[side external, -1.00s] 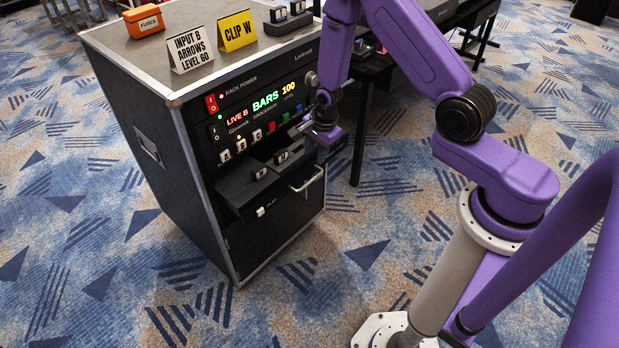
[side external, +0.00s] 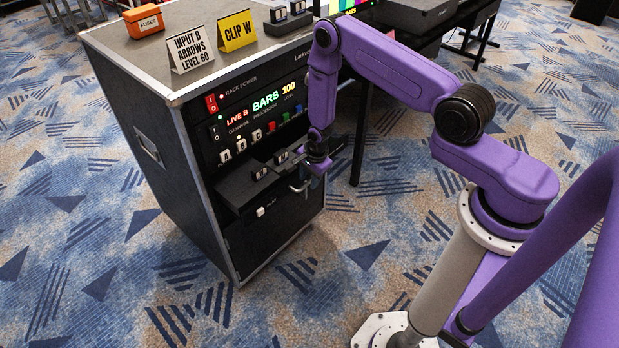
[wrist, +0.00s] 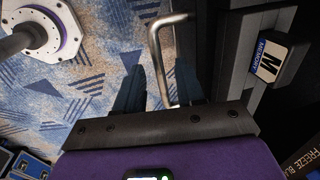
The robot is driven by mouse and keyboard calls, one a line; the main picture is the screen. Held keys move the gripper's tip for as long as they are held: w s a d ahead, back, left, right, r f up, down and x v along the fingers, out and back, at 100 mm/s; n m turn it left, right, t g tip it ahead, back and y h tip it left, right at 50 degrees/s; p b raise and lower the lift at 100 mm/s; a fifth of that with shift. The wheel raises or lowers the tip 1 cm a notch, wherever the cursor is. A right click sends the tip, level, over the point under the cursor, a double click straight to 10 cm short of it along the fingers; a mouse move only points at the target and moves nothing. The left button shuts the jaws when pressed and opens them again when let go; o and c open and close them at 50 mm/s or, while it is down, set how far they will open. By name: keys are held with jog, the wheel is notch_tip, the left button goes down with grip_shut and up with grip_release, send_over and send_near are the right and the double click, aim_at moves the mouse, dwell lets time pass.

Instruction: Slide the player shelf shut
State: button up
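The player shelf (side external: 235,190) juts out of the rack's front, low down, and carries two small dark blocks with pale labels. Its metal bar handle (side external: 297,188) is at the front right, partly hidden by my gripper (side external: 303,170). In the wrist view the handle (wrist: 155,45) is a bent bar running down between my gripper's (wrist: 158,80) two dark fingers, closer to the right one. The fingers are apart, with a gap to the left of the bar; I cannot tell whether the right finger touches it.
The rack case (side external: 165,150) has lit displays, switches and buttons above the shelf. A block marked M MEMORY (wrist: 270,58) sits close to the right of my fingers. Signs and an orange fuses box (side external: 144,20) stand on top.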

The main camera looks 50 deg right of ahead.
jog(key=shift+f, duration=0.2)
grip_shut()
jog(key=shift+w, duration=4.5)
grip_release()
jog(key=shift+r, duration=0.1)
